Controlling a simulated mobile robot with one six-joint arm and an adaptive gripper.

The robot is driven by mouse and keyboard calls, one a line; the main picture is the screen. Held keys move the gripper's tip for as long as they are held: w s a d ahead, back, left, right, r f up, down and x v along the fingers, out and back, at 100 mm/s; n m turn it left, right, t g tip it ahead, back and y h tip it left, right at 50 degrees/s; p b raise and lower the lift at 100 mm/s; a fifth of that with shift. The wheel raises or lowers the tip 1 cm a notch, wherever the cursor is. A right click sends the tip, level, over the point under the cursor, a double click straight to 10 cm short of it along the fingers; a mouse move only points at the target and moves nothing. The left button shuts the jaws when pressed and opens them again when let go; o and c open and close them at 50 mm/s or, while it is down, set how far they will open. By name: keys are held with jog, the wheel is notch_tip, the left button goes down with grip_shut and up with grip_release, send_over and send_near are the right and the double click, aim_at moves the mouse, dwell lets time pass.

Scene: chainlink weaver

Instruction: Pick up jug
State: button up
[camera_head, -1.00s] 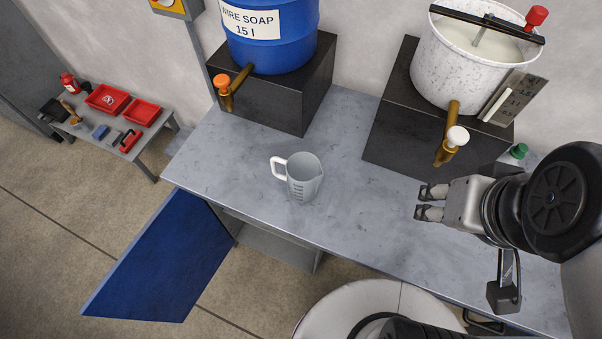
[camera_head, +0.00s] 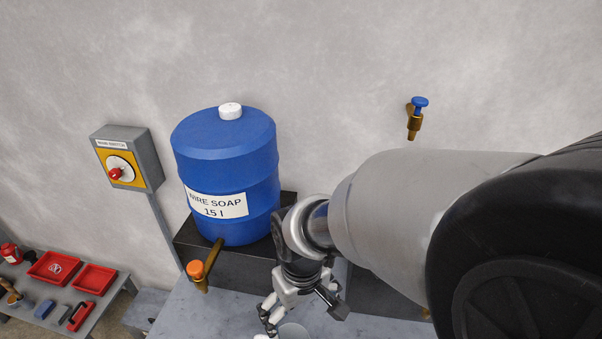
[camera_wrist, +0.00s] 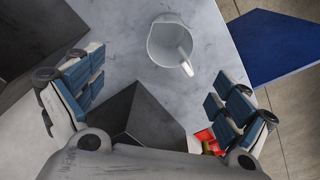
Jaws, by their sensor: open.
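The jug (camera_wrist: 168,45) is a clear grey measuring jug with a white handle. In the wrist view it stands upright on the grey worktop (camera_wrist: 120,60), ahead of my gripper (camera_wrist: 155,95), with its handle toward the lower right. My gripper's blue-padded fingers are spread wide and empty, and the jug lies beyond their tips, apart from them. In the head view only the jug's rim (camera_head: 292,332) shows at the bottom edge, just below my gripper (camera_head: 268,318). My own arm covers much of the right side there.
A blue soap barrel (camera_head: 225,165) with an orange-handled tap (camera_head: 197,272) stands on a black block (camera_head: 190,240) close to my gripper. A blue-handled wall tap (camera_head: 416,115) and a main switch box (camera_head: 125,160) are on the wall. A low table with red trays (camera_head: 93,279) is at left.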

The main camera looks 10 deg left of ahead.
jog(key=shift+n, duration=0.4)
jog(key=shift+w+a+f+b, duration=0.1)
jog(key=shift+a+f+b, duration=0.55)
jog(key=shift+f, duration=2.65)
jog(key=shift+a+f+b, duration=0.25)
jog(key=shift+f+b, duration=0.7)
jog(key=shift+f, duration=2.35)
jog(key=shift+w+a+f+b, duration=0.1)
jog(key=shift+a+f+b, duration=0.55)
jog(key=shift+f, duration=2.65)
jog(key=shift+d, duration=0.2)
jog(key=shift+s, duration=0.1)
jog(key=c, duration=1.2)
